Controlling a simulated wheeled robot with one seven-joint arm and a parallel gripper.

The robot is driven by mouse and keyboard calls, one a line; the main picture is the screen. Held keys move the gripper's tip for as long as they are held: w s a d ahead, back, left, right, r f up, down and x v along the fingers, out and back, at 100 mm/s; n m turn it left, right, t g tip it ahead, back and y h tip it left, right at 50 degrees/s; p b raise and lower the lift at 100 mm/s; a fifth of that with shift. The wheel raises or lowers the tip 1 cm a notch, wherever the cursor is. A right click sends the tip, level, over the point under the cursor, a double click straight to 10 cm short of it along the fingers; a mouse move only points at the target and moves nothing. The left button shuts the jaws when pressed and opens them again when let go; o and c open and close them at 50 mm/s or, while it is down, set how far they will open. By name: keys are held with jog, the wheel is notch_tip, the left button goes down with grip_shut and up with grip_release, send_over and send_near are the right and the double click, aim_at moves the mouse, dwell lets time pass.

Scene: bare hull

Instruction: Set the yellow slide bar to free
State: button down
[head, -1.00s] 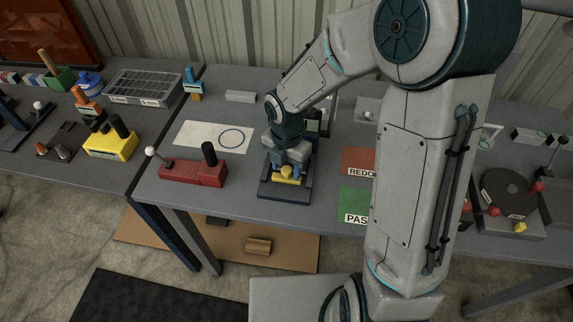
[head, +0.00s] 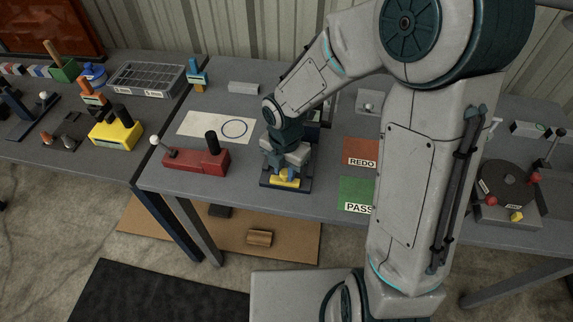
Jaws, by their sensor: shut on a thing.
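The yellow slide bar (head: 285,183) sits in a dark blue base (head: 304,184) near the front edge of the middle table. My gripper (head: 284,173) points down over this base, with its blue fingers shut on a yellow part of the slide bar. The finger contact is small in the picture, and my wrist hides the back of the base. No "free" marking can be read from here.
A red block with a black knob (head: 196,162) stands left of the base. A white sheet with a ring (head: 212,127) lies behind it. Orange REDO (head: 360,150) and green PASS (head: 357,190) plates lie right. A grinding-wheel-like disc (head: 505,184) stands far right.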

aim_at(284, 174)
jog(key=c, duration=1.1)
grip_release()
jog(key=shift+s, duration=0.2)
jog(key=shift+r, duration=0.15)
jog(key=shift+w+r, duration=0.1)
jog(key=shift+r, duration=0.2)
notch_tip(284, 174, up, 13)
jog(key=shift+a+p, duration=0.1)
jog(key=shift+p, duration=0.2)
jog(key=s+d+r+m+t, duration=0.1)
jog(key=s+d+m, duration=0.2)
jog(key=m, duration=0.6)
jog(key=s+d+r+m+t, duration=0.1)
jog(key=s+d+m, duration=0.3)
jog(key=m, duration=0.6)
jog(key=s+d+r+m+t, duration=0.1)
jog(key=s+d+r+m, duration=0.2)
jog(key=d+m, duration=0.4)
jog(key=shift+s+d+m+t, duration=0.1)
jog(key=shift+s+m+t, duration=0.15)
jog(key=shift+m, duration=0.5)
jog(key=shift+s+d+m+t, duration=0.15)
jog(key=shift+s+m, duration=0.2)
jog(key=shift+m, duration=0.4)
